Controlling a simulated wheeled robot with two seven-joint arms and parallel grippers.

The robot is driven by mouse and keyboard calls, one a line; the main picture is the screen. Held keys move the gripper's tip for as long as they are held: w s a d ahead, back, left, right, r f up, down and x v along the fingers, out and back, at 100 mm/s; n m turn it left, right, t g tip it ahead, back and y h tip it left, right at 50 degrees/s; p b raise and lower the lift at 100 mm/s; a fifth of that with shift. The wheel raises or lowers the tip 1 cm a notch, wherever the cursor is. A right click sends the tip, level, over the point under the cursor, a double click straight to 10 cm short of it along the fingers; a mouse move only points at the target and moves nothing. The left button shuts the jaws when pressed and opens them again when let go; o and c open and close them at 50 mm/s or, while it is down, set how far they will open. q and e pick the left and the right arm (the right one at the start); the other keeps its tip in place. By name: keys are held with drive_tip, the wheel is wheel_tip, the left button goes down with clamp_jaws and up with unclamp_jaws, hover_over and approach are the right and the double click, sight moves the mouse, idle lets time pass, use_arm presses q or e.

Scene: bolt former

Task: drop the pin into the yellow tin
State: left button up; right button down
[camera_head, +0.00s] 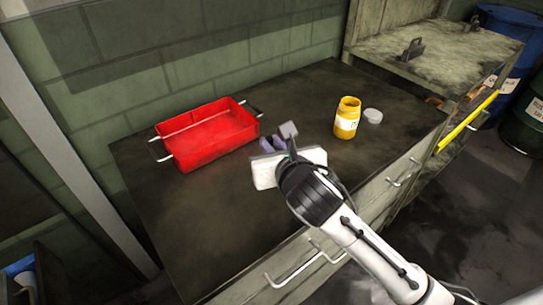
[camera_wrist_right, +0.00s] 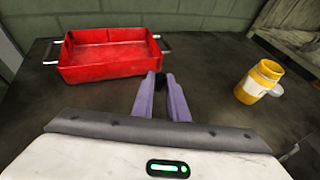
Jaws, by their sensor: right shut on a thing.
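The yellow tin (camera_head: 346,122) stands upright on the dark bench top, with a white label and its mouth open; it also shows at the right of the right wrist view (camera_wrist_right: 252,88). My right gripper (camera_head: 272,145) is left of the tin in the head view, apart from it. In the right wrist view its purple fingers (camera_wrist_right: 161,90) are close together, shut on a small dark thing (camera_wrist_right: 161,81) at the tips, which seems to be the pin. Most of the pin is hidden between the fingers. My left gripper is in neither view.
An empty red tray (camera_head: 207,136) with metal handles sits at the back left of the bench. A pale round lid (camera_head: 373,116) lies right of the tin. A cabinet (camera_head: 435,55) stands at the back right. The bench front (camera_head: 190,235) is clear.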

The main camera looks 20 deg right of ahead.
drive_tip(key=shift+r, duration=1.15)
